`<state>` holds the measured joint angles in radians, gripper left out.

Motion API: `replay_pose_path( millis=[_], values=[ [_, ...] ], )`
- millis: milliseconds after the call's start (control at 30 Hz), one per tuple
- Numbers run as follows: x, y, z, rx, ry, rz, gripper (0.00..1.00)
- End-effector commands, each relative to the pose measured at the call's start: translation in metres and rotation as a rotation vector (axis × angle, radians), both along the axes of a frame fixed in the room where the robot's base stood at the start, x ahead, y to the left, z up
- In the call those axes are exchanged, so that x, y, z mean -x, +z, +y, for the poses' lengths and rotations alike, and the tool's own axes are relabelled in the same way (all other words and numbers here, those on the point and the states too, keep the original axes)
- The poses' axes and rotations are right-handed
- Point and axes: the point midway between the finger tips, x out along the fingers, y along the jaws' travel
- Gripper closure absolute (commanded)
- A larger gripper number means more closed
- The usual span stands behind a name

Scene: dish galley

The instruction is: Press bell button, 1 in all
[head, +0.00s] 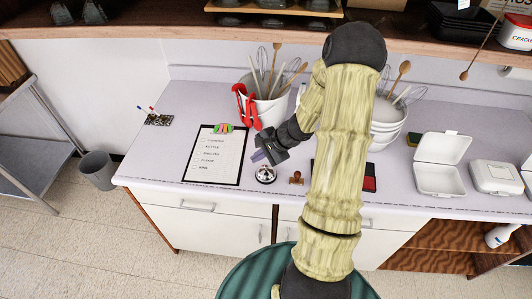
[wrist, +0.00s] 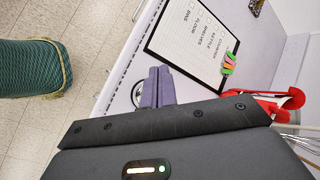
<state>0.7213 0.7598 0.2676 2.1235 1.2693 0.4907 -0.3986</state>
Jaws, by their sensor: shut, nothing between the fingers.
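The bell (head: 265,176), a silver dome on a dark base, stands near the front edge of the counter. In the wrist view the bell (wrist: 137,95) is partly hidden behind my fingers. My gripper (head: 259,156) is just above and slightly left of the bell in the head view. In the wrist view its two purple fingers (wrist: 158,86) are together with nothing between them. Whether the fingertips touch the bell, I cannot tell.
A clipboard (head: 215,155) with a list lies left of the bell. A wooden stamp (head: 297,177) stands to its right. Behind are a white utensil bucket (head: 270,108) and red tongs (head: 247,108). White takeaway boxes (head: 440,165) stand at right. A shelf (head: 180,27) overhangs the back.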

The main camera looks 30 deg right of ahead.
Motion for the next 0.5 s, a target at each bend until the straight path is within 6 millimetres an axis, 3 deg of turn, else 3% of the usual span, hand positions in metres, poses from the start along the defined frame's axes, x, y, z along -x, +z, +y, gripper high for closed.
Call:
replay_pose_path(
  millis=[33,200,500],
  values=[
    [-0.007,0.013,-0.016,-0.051,-0.092,-0.004,1.0],
    [-0.024,0.013,-0.05,-0.151,-0.289,-0.029,1.0],
    [-0.027,0.009,-0.057,-0.168,-0.326,-0.035,1.0]
  ],
)
